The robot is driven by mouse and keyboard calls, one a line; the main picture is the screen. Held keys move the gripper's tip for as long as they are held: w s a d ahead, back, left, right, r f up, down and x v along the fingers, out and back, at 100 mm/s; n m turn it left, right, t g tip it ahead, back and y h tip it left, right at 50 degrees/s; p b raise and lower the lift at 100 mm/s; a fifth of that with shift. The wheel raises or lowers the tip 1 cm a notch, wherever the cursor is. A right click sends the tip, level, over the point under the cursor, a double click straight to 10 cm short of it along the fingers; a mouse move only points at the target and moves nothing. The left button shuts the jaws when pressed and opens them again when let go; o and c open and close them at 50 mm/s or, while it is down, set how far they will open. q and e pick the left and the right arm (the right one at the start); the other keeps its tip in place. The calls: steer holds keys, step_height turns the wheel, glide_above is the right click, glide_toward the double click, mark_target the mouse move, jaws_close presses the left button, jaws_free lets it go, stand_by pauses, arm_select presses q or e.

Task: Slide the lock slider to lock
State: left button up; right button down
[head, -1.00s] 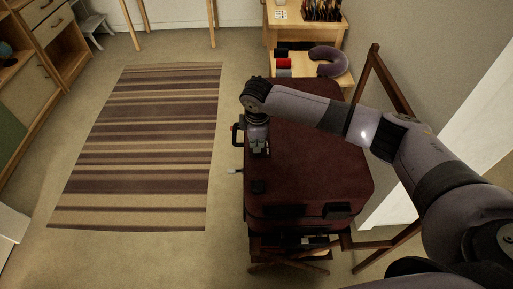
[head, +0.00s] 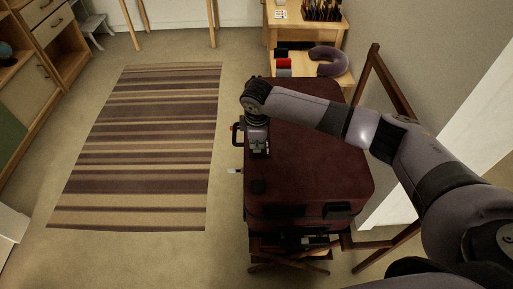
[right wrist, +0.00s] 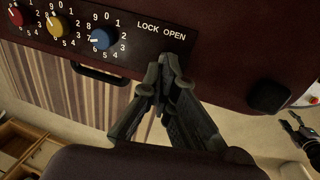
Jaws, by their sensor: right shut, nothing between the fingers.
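The suitcase (head: 310,165) is dark red and closed. The right wrist view shows its lock panel (right wrist: 130,42) with red, yellow and blue number dials and the words LOCK and OPEN. My right gripper (right wrist: 167,66) is shut and empty, its fingertips at the panel's lower edge just below those words. The lock slider is not clearly visible; the fingers cover that area, and I cannot tell whether they touch it. In the head view my right gripper (head: 260,152) is over the suitcase's left edge. A dark jointed shape, probably my left gripper (right wrist: 299,129), shows at the wrist view's right edge.
A black handle (right wrist: 100,75) sticks out beside the dials. The suitcase rests on a wooden folding stand (head: 290,262). A striped rug (head: 145,145) and open floor lie to the left. A low shelf with a neck pillow (head: 328,61) stands behind.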

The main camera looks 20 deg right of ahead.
steer(key=shift+f, duration=0.55)
stand_by(0.4)
steer(key=shift+w+d+f+b, duration=0.1)
steer(key=shift+w+d+b, duration=0.15)
steer(key=shift+w, duration=0.3)
steer(key=shift+w+d+b, duration=0.1)
steer(key=shift+w+b, duration=0.1)
steer(key=shift+w, duration=0.55)
steer(key=shift+w+d, duration=0.15)
steer(key=shift+w, duration=0.05)
